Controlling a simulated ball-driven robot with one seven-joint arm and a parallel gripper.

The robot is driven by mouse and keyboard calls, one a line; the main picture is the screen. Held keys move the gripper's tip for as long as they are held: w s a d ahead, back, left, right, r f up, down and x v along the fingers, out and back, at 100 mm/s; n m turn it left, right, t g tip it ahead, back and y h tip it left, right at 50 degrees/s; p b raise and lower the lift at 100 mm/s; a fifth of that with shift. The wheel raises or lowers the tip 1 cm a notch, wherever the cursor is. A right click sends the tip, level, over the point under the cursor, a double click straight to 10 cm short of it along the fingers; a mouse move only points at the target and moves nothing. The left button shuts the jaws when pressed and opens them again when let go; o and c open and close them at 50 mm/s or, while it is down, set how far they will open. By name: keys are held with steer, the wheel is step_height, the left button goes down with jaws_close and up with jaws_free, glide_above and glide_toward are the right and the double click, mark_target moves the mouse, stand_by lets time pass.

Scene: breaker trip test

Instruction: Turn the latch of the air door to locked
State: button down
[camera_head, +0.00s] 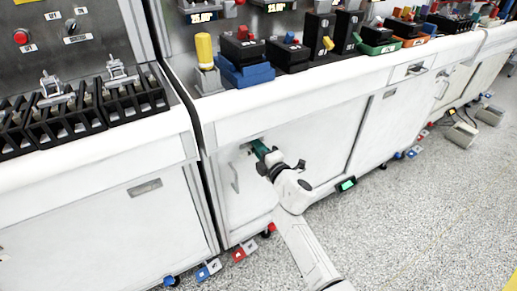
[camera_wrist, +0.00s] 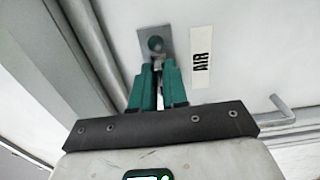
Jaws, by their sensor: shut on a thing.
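The air door is a white cabinet panel (camera_head: 247,205) below the counter; in the wrist view it is the pale surface (camera_wrist: 250,50) behind a vertical label reading AIR (camera_wrist: 202,58). In the head view my gripper (camera_head: 259,148) reaches the upper left part of the door. The fingers hide the gripped part, and I cannot tell which way the latch is turned.
A bent metal handle (camera_wrist: 280,110) lies right of the fingers in the wrist view; in the head view a door handle (camera_head: 234,178) is left of my gripper. The counter edge (camera_head: 300,92) overhangs above. Grey floor (camera_head: 400,220) is open to the right.

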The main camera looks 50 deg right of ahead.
steer(key=shift+a+f, duration=0.1)
steer(key=c, duration=1.1)
jaws_free()
steer(key=shift+c, duration=0.2)
steer(key=p+v, duration=0.1)
steer(key=v, duration=0.9)
steer(key=shift+s, duration=0.4)
